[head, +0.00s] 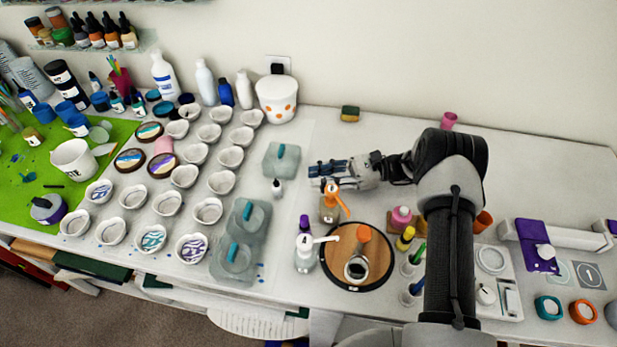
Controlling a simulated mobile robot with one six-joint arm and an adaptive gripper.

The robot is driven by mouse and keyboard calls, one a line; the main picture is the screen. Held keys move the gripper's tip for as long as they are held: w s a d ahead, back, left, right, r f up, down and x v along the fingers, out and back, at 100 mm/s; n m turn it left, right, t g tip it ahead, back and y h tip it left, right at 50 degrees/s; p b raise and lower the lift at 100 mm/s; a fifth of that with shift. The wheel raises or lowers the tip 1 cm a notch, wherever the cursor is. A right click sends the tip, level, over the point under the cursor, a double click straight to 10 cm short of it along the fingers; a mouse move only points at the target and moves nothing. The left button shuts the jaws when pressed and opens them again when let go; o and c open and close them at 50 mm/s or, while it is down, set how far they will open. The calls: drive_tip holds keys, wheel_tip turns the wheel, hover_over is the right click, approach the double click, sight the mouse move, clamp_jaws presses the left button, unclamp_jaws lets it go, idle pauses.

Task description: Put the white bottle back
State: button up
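My gripper (318,176) is over the white table, pointing left, just right of the small white dropper bottle (277,189). Its fingers look dark and small, and I cannot tell how far apart they are. No bottle is visible in it. Several white bottles show: a large one with a blue label (163,76) at the back left, two plain ones (206,84) (244,90) along the wall, and a white pump bottle (304,254) at the front. I cannot tell which one the task names.
An amber pump bottle (329,208) stands just below my gripper. A round wooden board (378,272) and grey silicone moulds (281,160) are nearby. Several white cups (222,182) fill the left. The table behind my gripper is mostly clear, with a sponge (350,114).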

drive_tip(key=shift+d, duration=0.2)
drive_tip(key=s+d+r+n+h, duration=0.2)
drive_tip(key=s+r+n+h, duration=0.75)
drive_tip(key=r, duration=0.85)
drive_tip(key=s+d+r+n+t+h, duration=0.2)
drive_tip(key=s+d+n+t+h, duration=0.1)
drive_tip(key=s, duration=0.7)
drive_tip(key=s+d+r+n+t+h, duration=0.2)
drive_tip(key=s+d+t+h, duration=0.3)
drive_tip(key=s+d, duration=0.3)
drive_tip(key=shift+s+n, duration=0.65)
drive_tip(key=shift+s, duration=0.4)
